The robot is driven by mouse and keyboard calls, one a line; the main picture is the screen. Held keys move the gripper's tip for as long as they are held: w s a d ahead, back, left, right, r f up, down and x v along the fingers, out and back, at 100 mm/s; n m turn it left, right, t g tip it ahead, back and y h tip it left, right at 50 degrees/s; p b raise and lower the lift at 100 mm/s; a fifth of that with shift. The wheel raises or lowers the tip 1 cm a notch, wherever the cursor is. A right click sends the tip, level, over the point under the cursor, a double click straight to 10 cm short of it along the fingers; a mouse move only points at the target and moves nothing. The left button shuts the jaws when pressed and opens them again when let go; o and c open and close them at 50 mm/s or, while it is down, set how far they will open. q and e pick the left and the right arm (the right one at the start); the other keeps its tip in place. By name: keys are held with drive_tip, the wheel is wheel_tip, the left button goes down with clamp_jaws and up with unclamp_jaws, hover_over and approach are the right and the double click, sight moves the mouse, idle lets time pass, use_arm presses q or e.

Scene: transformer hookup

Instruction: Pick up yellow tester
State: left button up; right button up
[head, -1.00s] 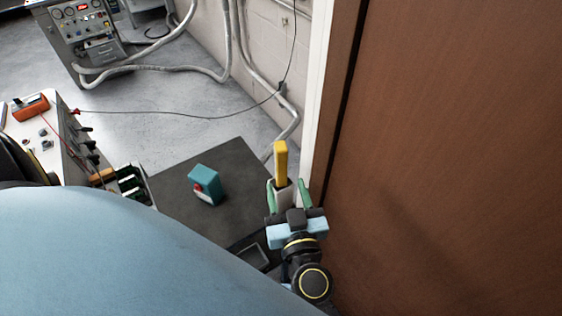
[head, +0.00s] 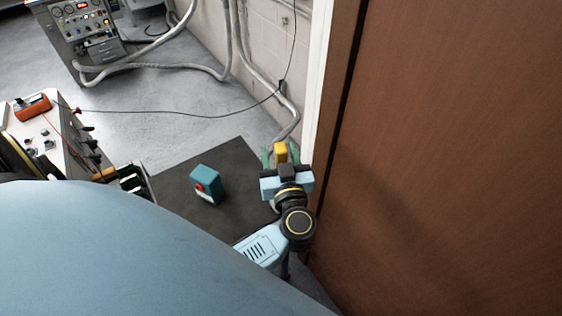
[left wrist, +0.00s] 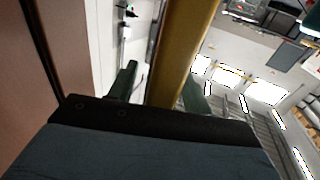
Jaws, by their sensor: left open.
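The yellow tester (head: 281,151) stands upright beside the brown door; its lower part is hidden behind my left gripper (head: 281,157). The gripper is open, with one green finger on each side of the tester in the head view. In the left wrist view the tester (left wrist: 182,48) is a long yellow bar running between the two green fingers (left wrist: 160,88). A gap shows between the tester and the left finger; I cannot tell whether the right finger touches it. My right gripper is not in view.
A brown door (head: 440,150) stands close on the right of the gripper. A teal box with a red spot (head: 206,185) sits on the dark mat (head: 175,196). A white bench with an orange meter (head: 32,107) is at left. A thin cable (head: 190,116) crosses behind.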

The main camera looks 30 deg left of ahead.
use_arm(q)
clamp_jaws()
